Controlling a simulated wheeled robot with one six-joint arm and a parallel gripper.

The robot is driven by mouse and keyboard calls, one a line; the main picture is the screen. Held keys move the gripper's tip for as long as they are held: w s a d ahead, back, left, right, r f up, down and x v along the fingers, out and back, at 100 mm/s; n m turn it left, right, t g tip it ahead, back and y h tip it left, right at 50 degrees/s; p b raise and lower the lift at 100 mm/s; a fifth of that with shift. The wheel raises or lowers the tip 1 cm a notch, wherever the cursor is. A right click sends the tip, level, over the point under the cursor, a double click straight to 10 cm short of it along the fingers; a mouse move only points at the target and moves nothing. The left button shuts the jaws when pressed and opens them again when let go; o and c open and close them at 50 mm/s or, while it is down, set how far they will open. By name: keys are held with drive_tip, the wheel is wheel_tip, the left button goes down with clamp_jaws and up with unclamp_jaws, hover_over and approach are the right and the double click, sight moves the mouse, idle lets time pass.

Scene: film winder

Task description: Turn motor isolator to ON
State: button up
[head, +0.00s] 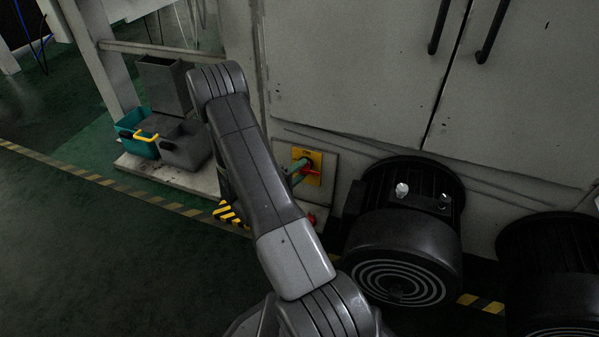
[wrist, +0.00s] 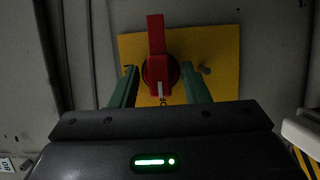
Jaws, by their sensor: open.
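The motor isolator is a red rotary handle (wrist: 157,58) on a yellow plate (wrist: 225,55). In the wrist view the handle stands upright, with a white mark at its lower end. Lettering below the mark is partly hidden by my gripper body. My gripper (wrist: 159,74) is open, with one green finger on each side of the handle's lower part. I cannot tell whether the fingers touch it. In the head view the yellow plate (head: 314,156) and red handle (head: 311,170) show just right of my arm, with the gripper (head: 297,169) partly hidden in front.
A dark motor (head: 405,230) stands close to the right of the isolator, with another (head: 550,270) beyond it. Grey cabinet doors (head: 350,70) rise above. Teal (head: 137,146) and grey bins (head: 187,150) sit on a low shelf at left. The floor at front left is clear.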

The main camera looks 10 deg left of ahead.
drive_tip(key=c, duration=0.6)
drive_tip(key=shift+c, duration=0.2)
drive_tip(key=shift+r+m, duration=0.1)
drive_tip(key=shift+m, duration=0.3)
drive_tip(key=shift+r+m+g+y+p, duration=0.1)
drive_tip(key=shift+m+g+y+p, duration=0.35)
drive_tip(key=shift+m+p, duration=0.6)
drive_tip(key=m+y, duration=0.2)
drive_tip(key=m, duration=0.2)
drive_tip(key=m+g+y+b, duration=0.1)
drive_tip(key=m+y, duration=0.1)
drive_tip(key=m, duration=0.1)
drive_tip(key=shift+s+d+m+b, duration=0.1)
drive_tip(key=shift+d+m+b, duration=0.1)
drive_tip(key=shift+m+b, duration=0.15)
drive_tip(key=shift+m+y+b, duration=0.65)
drive_tip(key=shift+m+b, duration=0.05)
drive_tip(key=shift+b, duration=0.3)
drive_tip(key=shift+d+m+y+b, duration=0.1)
drive_tip(key=shift+m+y+b, duration=0.3)
drive_tip(key=shift+m+b, duration=0.35)
